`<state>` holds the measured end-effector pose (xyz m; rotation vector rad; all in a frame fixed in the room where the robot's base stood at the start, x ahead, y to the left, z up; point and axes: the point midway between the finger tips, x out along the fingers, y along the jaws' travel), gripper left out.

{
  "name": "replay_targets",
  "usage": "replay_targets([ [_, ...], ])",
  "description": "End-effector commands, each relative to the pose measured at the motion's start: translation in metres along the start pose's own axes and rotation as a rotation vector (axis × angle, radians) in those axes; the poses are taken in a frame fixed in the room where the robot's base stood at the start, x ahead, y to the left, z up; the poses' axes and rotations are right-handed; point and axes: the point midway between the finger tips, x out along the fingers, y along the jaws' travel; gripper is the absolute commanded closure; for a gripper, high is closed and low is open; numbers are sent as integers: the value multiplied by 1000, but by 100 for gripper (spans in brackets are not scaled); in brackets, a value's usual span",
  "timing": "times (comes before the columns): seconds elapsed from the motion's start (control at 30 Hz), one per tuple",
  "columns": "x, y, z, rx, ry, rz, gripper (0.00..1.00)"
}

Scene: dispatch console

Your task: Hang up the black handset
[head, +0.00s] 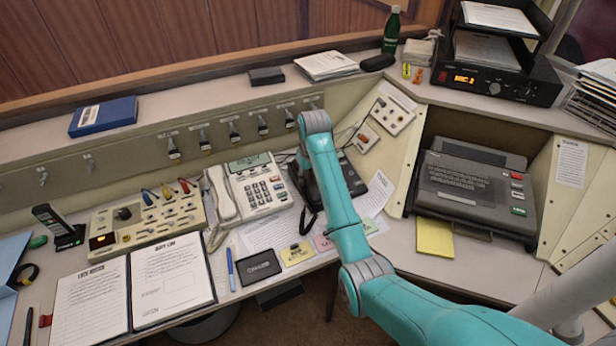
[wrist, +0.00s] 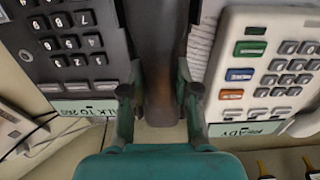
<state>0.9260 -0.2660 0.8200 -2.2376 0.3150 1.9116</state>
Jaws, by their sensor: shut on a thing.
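The black handset (wrist: 158,45) is a dark bar between the two fingers of my gripper (wrist: 160,95) in the wrist view. My gripper is shut on it. The black desk phone (wrist: 70,45) with its keypad is just left of the handset there; in the head view the phone (head: 350,178) shows partly behind my arm. The handset lies lengthwise along the phone's side. I cannot tell whether it touches the cradle or is held above it. My arm hides the gripper in the head view.
A white phone (head: 262,187), with its own white handset (head: 221,192), stands close left of the black phone in the head view. A cream switch panel (head: 148,220) is farther left. A dark keyboard machine (head: 470,190) is at right. Paper sheets lie in front of the phones.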

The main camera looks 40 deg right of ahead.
Motion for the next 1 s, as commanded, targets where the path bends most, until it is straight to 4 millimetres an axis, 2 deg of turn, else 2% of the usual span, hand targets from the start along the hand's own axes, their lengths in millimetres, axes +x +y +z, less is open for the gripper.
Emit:
replay_targets([
  [0.7,6,0,0,0,1,0,100],
  [0.73,6,0,0,0,1,0,68],
  [0.83,6,0,0,0,1,0,43],
  [1.0,6,0,0,0,1,0,41],
])
